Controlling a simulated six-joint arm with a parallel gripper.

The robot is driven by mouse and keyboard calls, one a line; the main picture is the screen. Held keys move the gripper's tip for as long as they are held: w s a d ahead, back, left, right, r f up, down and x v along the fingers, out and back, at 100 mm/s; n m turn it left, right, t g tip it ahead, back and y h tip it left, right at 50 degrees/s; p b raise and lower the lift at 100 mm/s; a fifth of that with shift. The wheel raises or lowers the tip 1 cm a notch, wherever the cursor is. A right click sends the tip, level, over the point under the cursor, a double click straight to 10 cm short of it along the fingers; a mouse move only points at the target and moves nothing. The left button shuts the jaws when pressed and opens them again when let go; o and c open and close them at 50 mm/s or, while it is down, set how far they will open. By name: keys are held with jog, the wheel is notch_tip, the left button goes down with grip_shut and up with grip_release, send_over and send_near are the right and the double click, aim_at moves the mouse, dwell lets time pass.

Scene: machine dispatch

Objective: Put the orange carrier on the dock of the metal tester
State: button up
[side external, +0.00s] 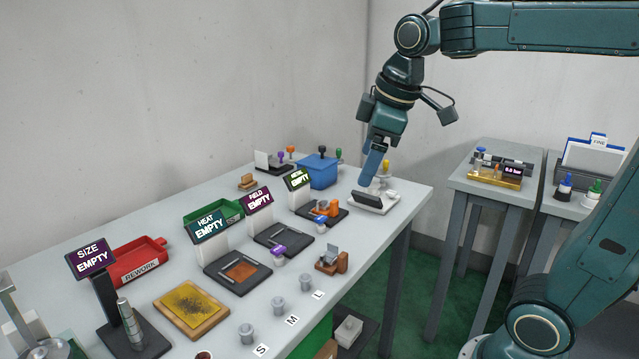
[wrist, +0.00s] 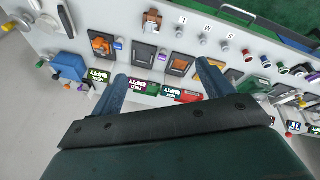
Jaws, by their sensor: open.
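An orange-brown carrier (side external: 331,266) with a grey metal piece on it sits near the front edge of the table; it also shows at the top of the wrist view (wrist: 152,20). The metal tester (side external: 297,181) has a green-lettered sign that seems to read METAL EMPTY. Its dark dock (side external: 337,219) bears an orange part (side external: 328,208), and it shows in the wrist view (wrist: 101,46). My gripper (side external: 373,164) is above the table's far right end, apart from the carrier. In the wrist view its blue fingers (wrist: 160,85) are spread with nothing between them.
A blue bin (side external: 318,171) and a white device (side external: 377,201) stand near my gripper. FIELD (side external: 257,200), HEAT (side external: 208,225) and SIZE (side external: 91,257) testers line the table. Purple-topped (side external: 278,252) and blue-topped (side external: 320,220) items stand near the docks.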

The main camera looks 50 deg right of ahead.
jog(key=s+a+f+m, duration=0.2)
jog(key=s+f, duration=0.1)
jog(key=s, duration=0.3)
jog(key=s+a+f+m+t, duration=0.1)
jog(key=s+a+f+m, duration=0.1)
jog(key=s, duration=0.5)
jog(key=shift+f+m+t, duration=0.3)
jog(key=shift+f+m, duration=0.4)
jog(key=shift+f, duration=0.2)
jog(key=shift+w, duration=0.1)
